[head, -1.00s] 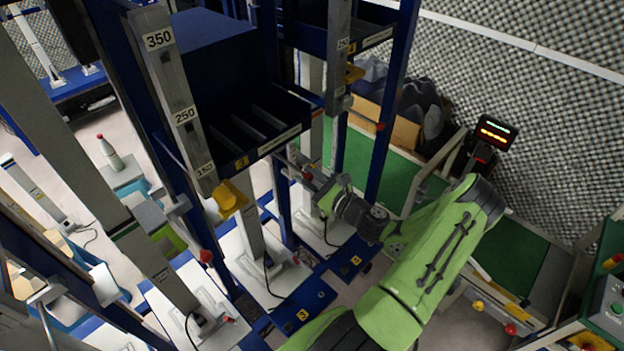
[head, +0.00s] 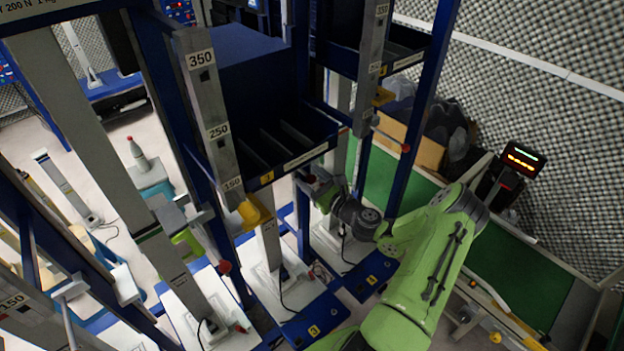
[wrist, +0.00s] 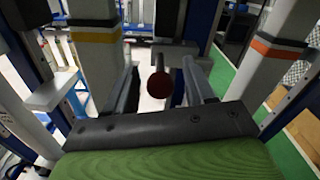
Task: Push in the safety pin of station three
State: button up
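Station three's column (head: 222,130) stands behind the floor plate marked 3 (head: 316,329). The safety pin ends in a red knob (head: 309,178), right of this column. In the wrist view the dark red knob (wrist: 159,84) is between my fingers, with visible space on both sides. My gripper (head: 315,186) is at the knob, its fingers apart. How far the pin sits in its bracket is hidden.
Another red knob (head: 406,148) sticks out at station four, and one (head: 225,267) at the left. Blue posts (head: 303,215) stand close to my gripper. A bin (head: 290,155) is above left. A green conveyor (head: 512,270) is at the right.

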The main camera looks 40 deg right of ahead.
jog(key=shift+s, duration=0.15)
jog(key=s+b, duration=0.1)
jog(key=s, duration=1.4)
jog(key=shift+s+d, duration=0.2)
jog(key=shift+s, duration=0.1)
